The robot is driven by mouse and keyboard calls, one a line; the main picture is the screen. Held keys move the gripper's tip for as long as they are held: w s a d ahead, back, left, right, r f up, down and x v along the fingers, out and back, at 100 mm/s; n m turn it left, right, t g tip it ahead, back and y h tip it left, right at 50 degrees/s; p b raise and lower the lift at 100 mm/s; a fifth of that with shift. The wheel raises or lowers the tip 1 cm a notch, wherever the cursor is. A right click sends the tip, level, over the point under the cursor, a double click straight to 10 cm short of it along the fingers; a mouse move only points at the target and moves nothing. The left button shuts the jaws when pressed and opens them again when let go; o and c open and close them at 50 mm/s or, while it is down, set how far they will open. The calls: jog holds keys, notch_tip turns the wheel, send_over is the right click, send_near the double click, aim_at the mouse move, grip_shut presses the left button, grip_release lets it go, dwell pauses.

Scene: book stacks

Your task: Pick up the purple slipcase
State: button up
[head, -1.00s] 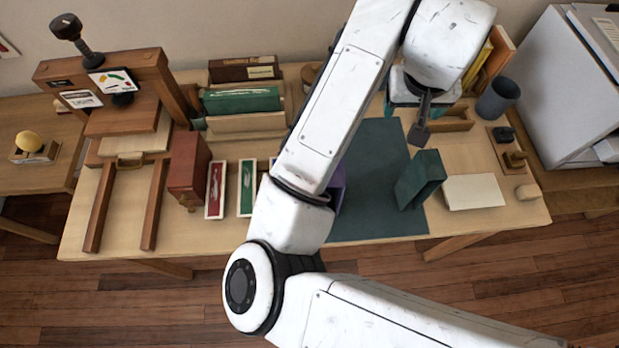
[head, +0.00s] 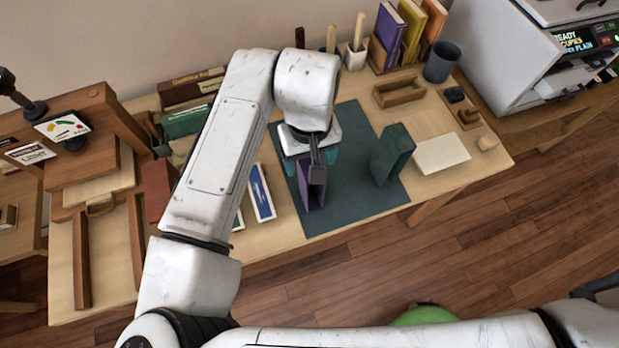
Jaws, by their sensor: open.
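The purple slipcase (head: 309,194) stands on the dark green mat (head: 362,198) in the head view, with its open side showing dark. My gripper (head: 316,172) is over its top, with one dark finger in front of the slipcase and the other finger hidden. The gripper is open. I cannot tell whether a finger touches the slipcase. The upper part of the slipcase is hidden behind the gripper.
A dark green slipcase (head: 392,153) stands on the mat to the right, near a cream block (head: 442,154). Upright books (head: 411,32), a grey cup (head: 441,62) and a wooden tray (head: 399,91) are behind.

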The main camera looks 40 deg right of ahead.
jog(key=shift+s+d+f+p, duration=0.1)
jog(key=shift+f+p, duration=0.3)
jog(key=shift+f, duration=1.85)
jog(key=c, duration=1.4)
jog(key=shift+o, duration=0.2)
jog(key=shift+r, duration=0.15)
